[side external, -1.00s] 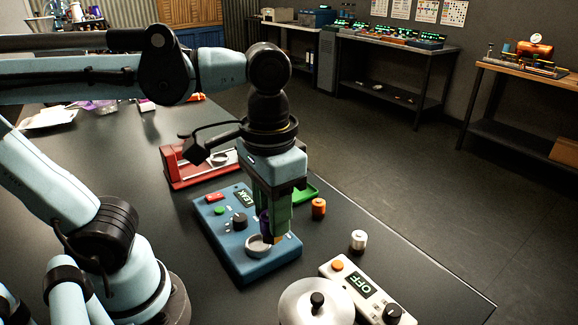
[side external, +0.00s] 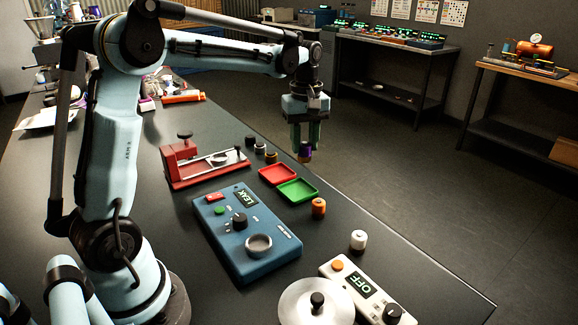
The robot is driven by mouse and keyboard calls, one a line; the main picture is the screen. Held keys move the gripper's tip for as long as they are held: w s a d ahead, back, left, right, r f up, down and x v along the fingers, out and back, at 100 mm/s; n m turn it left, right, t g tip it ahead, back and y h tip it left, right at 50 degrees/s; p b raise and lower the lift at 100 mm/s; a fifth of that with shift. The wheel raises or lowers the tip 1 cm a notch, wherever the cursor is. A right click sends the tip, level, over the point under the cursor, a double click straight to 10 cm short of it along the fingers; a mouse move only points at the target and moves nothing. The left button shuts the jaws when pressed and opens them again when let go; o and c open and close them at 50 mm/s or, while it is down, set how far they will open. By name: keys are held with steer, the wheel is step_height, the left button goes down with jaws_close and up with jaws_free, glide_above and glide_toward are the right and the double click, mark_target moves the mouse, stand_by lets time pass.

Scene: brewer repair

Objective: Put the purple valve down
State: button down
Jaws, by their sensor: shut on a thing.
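The purple valve (side external: 304,150) is held in my gripper (side external: 305,146), which is shut on it. An orange-brown part shows at the valve's lower end. My gripper points down and holds the valve in the air, in the picture above and right of the red and green trays. The red tray (side external: 278,174) and the green tray (side external: 298,190) look empty. The blue tester (side external: 246,235) reads LEAK, and its round grey socket (side external: 258,246) looks empty.
A red clamp fixture (side external: 203,163) stands behind the tester, with small dark parts (side external: 259,145) beside it. An orange valve (side external: 319,208) and a white valve (side external: 358,240) stand near the right table edge. A white OFF unit (side external: 365,288) and a round lidded pot (side external: 316,303) are in front.

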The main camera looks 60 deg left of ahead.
steer(key=shift+n, duration=0.4)
steer(key=a+f, duration=0.2)
steer(key=a, duration=0.2)
steer(key=a+f, duration=0.3)
steer(key=a, duration=0.2)
steer(key=a+f, duration=0.2)
steer(key=a, duration=0.2)
steer(key=shift+w+a+f, duration=0.3)
steer(key=shift+w+f, duration=0.1)
steer(key=shift+f, duration=2.05)
steer(key=shift+f, duration=0.1)
steer(key=c, duration=0.8)
jaws_free()
steer(key=shift+o, duration=0.2)
